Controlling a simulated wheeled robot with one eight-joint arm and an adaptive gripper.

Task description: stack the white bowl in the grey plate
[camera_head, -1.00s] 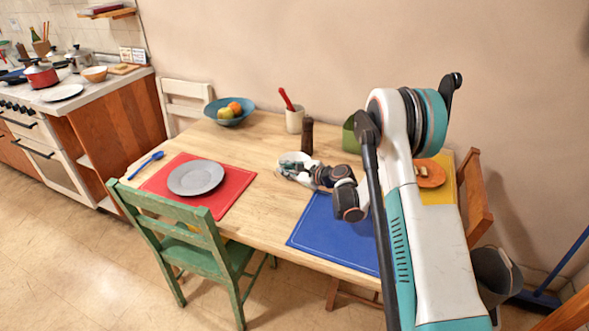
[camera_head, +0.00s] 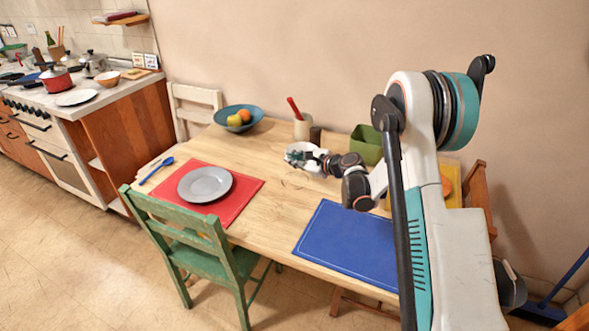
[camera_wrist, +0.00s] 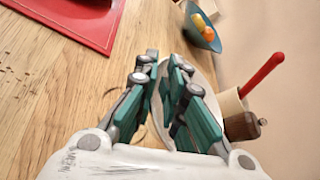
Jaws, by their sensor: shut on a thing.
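The white bowl (camera_head: 293,149) is near the back middle of the wooden table, in front of the utensil pot. My gripper (camera_head: 311,159) is at the bowl's near right side and is shut on its wall. In the wrist view the teal fingers (camera_wrist: 168,85) close on the bowl (camera_wrist: 206,70), covering much of it. I cannot tell whether the bowl touches the table or hangs just above it. The grey plate (camera_head: 205,184) lies flat and empty on the red placemat (camera_head: 236,206) to the left.
A teal fruit bowl (camera_head: 255,115), a pot with a red-handled utensil (camera_head: 302,128), a brown mill (camera_head: 315,136) and a green container (camera_head: 367,146) stand behind. A blue spoon (camera_head: 157,170) lies left of the plate. The wood between bowl and plate is clear. A green chair (camera_head: 190,240) stands in front.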

